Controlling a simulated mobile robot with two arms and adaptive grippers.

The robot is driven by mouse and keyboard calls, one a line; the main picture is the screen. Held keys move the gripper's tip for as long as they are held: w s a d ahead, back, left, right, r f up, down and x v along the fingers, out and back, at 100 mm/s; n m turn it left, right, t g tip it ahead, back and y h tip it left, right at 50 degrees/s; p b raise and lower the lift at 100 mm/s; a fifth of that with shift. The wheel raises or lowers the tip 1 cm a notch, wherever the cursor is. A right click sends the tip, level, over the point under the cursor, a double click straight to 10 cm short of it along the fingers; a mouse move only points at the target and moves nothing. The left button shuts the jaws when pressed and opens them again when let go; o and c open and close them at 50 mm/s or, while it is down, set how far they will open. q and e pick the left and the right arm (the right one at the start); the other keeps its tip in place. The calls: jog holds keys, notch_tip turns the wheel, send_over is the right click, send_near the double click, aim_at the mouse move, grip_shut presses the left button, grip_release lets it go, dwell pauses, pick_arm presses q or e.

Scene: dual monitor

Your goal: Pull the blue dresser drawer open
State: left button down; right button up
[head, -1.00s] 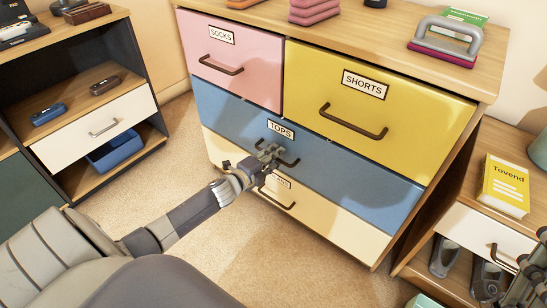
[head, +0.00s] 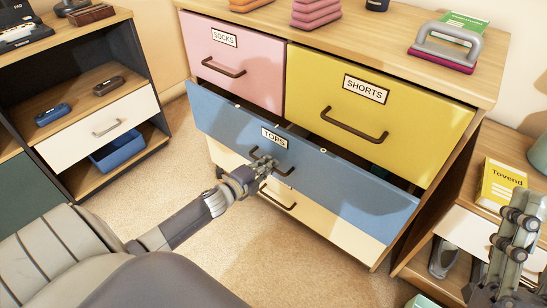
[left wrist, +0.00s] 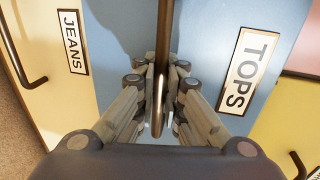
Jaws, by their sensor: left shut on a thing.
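The blue drawer (head: 340,184), labelled TOPS, stands partly pulled out of the wooden dresser (head: 488,66), with a dark gap along its top edge. Its dark bar handle (head: 284,170) is on the front below the label. My left gripper (head: 264,166) is shut on this handle. In the left wrist view the handle (left wrist: 165,40) runs between the two fingers (left wrist: 158,95), with the blue front behind and the TOPS label to the right. My right gripper (head: 512,235) shows at the right edge, away from the dresser; its fingertips' state is unclear.
The pink SOCKS drawer (head: 240,88) and yellow SHORTS drawer (head: 400,75) above are closed. The cream drawer (head: 330,230) below is closed. A nightstand with a yellow book (head: 500,186) stands right, a dark shelf unit (head: 146,75) left. Carpet (head: 250,265) in front is clear.

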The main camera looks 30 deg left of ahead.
jog(key=w+f+g+h+p, duration=0.2)
jog(key=w+f+g, duration=0.1)
jog(key=f+g, duration=0.3)
jog(key=w+f+g+h+p, duration=0.2)
jog(key=w+f+g, duration=0.2)
jog(key=f, duration=0.5)
pick_arm(q)
jog(key=f+p+v, duration=0.1)
jog(key=f+v, duration=0.1)
jog(key=v, duration=1)
jog(key=s+f+p+v, duration=0.1)
jog(key=f+v, duration=0.2)
jog(key=v, duration=0.9)
jog(key=shift+a+p, duration=0.2)
jog(key=shift+p, duration=0.1)
pick_arm(e)
jog(key=s+d+f+g+h, duration=0.1)
jog(key=s+d+f+g, duration=0.1)
jog(key=s+f+g, duration=0.2)
jog(key=s+d+f+g+h, duration=0.1)
jog(key=s+f+g, duration=0.3)
jog(key=f, duration=0.5)
jog(key=shift+s+d+f+m, duration=0.2)
jog(key=shift+d+m, duration=0.2)
jog(key=shift+d, duration=0.2)
pick_arm(q)
jog(key=c, duration=1.7)
grip_release()
